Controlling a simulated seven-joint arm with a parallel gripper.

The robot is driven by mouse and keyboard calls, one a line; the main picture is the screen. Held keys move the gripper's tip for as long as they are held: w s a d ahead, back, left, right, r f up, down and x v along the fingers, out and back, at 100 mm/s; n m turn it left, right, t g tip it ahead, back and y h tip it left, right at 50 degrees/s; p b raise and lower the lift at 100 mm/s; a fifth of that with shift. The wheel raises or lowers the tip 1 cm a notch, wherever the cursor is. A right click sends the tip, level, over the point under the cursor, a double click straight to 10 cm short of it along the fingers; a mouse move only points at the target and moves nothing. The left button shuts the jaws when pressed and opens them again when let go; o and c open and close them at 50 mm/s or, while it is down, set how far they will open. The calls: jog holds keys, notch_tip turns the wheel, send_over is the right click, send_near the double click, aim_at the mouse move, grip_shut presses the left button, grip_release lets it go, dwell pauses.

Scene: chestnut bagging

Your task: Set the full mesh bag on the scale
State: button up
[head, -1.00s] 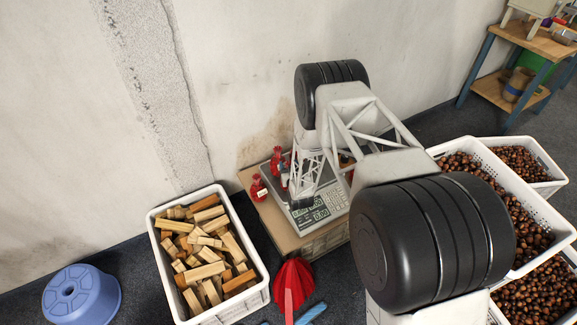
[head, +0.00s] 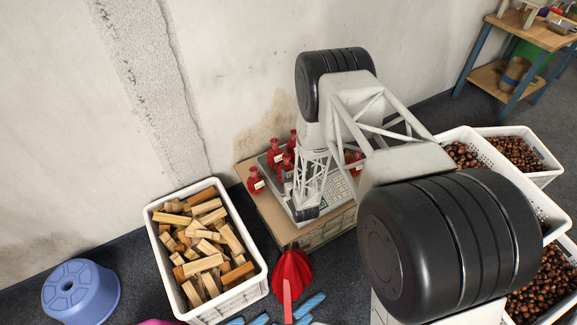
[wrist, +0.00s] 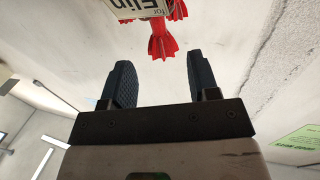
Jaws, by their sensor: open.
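The scale (head: 340,193) is a grey platform with a keypad, standing on a cardboard-coloured base and partly covered by my arm. Several small red mesh bags with white tags stand around its back and left, one at the left edge (head: 256,181) and one behind my arm (head: 355,163); I cannot tell which rest on the platform. In the wrist view my gripper (wrist: 162,80) is open with nothing between its fingers. A red bag end with a printed tag (wrist: 163,42) shows just beyond the fingertips, apart from them. In the head view the fingers are not clear.
A white crate of wood blocks (head: 254,290) stands left of the scale. A blue upturned tub (head: 80,292) is at far left. A red pleated object (head: 292,272) and blue pieces lie in front. White crates of chestnuts (head: 516,153) stand at right. A wall is behind.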

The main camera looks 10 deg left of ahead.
jog(key=shift+v, duration=1.3)
jog(key=shift+w+r, duration=0.1)
jog(key=shift+r, duration=0.05)
jog(key=w+d+r+m+g+h, duration=0.15)
jog(key=w+d+r, duration=0.25)
jog(key=r, duration=0.6)
jog(key=w+d+r+g+h, duration=0.1)
jog(key=w+d+r+h, duration=0.2)
jog(key=r, duration=0.7)
jog(key=s+d+r+m+g+h, duration=0.1)
jog(key=s+d+r+g, duration=0.15)
jog(key=d+r, duration=0.55)
jog(key=s+d+r+m+g+h, duration=0.1)
jog(key=s+d+r, duration=0.25)
jog(key=r, duration=0.75)
jog(key=s+d+r+m+g+h, duration=0.1)
jog(key=s+d+r, duration=0.4)
jog(key=s+r, duration=0.15)
jog(key=s+d+r+g+h, duration=0.1)
jog(key=s+d+r+g, duration=0.1)
jog(key=s+d+r, duration=0.5)
jog(key=s+d+r+m+g, duration=0.1)
jog(key=s+d+r+g, duration=0.1)
jog(key=s, duration=1.1)
jog(key=s+d+r+g, duration=0.2)
jog(key=s+d+r, duration=0.1)
jog(key=s, duration=1)
jog(key=shift+s+d+m+h, duration=0.3)
jog(key=shift+m+h, duration=0.05)
